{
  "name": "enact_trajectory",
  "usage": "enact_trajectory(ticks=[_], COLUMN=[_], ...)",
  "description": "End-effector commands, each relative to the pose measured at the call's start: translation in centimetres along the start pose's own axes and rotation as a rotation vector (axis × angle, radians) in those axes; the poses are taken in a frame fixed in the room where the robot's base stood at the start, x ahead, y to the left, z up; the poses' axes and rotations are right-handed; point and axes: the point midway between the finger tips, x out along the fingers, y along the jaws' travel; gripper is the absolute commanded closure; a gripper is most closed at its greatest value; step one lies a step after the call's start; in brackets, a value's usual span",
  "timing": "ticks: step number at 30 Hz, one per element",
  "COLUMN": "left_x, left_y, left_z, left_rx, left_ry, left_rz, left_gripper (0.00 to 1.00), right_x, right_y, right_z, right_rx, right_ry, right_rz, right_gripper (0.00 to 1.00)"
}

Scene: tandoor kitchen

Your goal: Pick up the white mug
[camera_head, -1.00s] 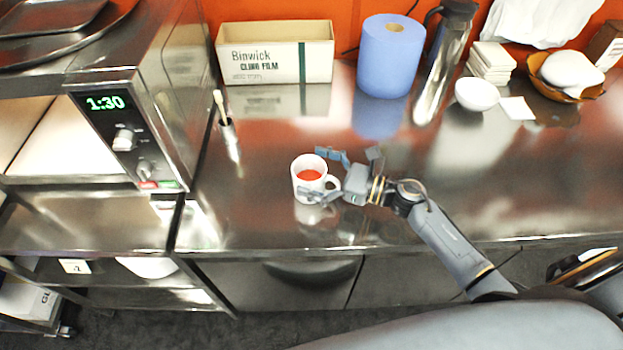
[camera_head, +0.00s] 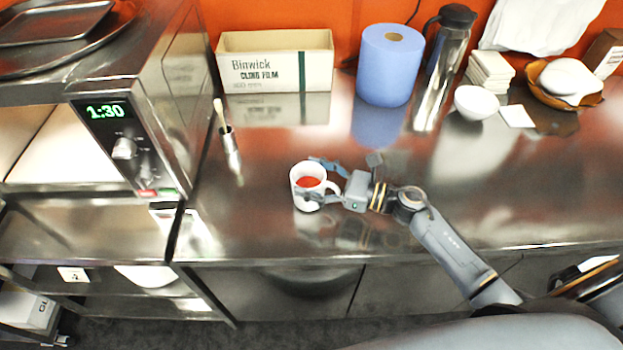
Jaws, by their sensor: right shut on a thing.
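The white mug (camera_head: 306,201) stands upright at the front middle of the steel counter, with red-orange contents (camera_head: 308,182) inside. Its handle points right, towards my right gripper. My right gripper (camera_head: 318,178) reaches in from the right and is shut on the mug, one finger at the far side and one at the near side. Whether the mug's base touches the counter is hard to tell. My left gripper is not in view.
The steel counter (camera_head: 290,230) is clear around the mug. A brush in a metal holder (camera_head: 230,150) stands to its left, beside the oven (camera_head: 125,140). A cling film box (camera_head: 275,62), blue paper roll (camera_head: 389,70), flask (camera_head: 445,60) and white bowl (camera_head: 476,102) stand behind.

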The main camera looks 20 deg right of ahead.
Motion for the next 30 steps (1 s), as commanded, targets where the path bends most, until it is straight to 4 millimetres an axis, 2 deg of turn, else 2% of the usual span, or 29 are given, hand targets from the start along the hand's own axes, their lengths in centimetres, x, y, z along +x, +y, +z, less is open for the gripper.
enact_trajectory(ticks=[9, 25, 30], left_x=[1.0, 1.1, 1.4], left_y=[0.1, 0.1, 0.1], left_z=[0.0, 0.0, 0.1], left_rx=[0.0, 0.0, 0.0], left_ry=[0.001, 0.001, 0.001], left_rz=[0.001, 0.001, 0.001], left_gripper=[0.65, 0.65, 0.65], right_x=[0.0, -2.0, -2.9], right_y=[0.1, 4.5, 6.5], right_z=[2.7, 8.4, 9.3], right_rx=[-0.006, -0.003, -0.001], right_ry=[-0.003, -0.002, 0.0], right_rz=[0.002, 0.002, 0.001], right_gripper=[0.79, 0.79, 0.79])
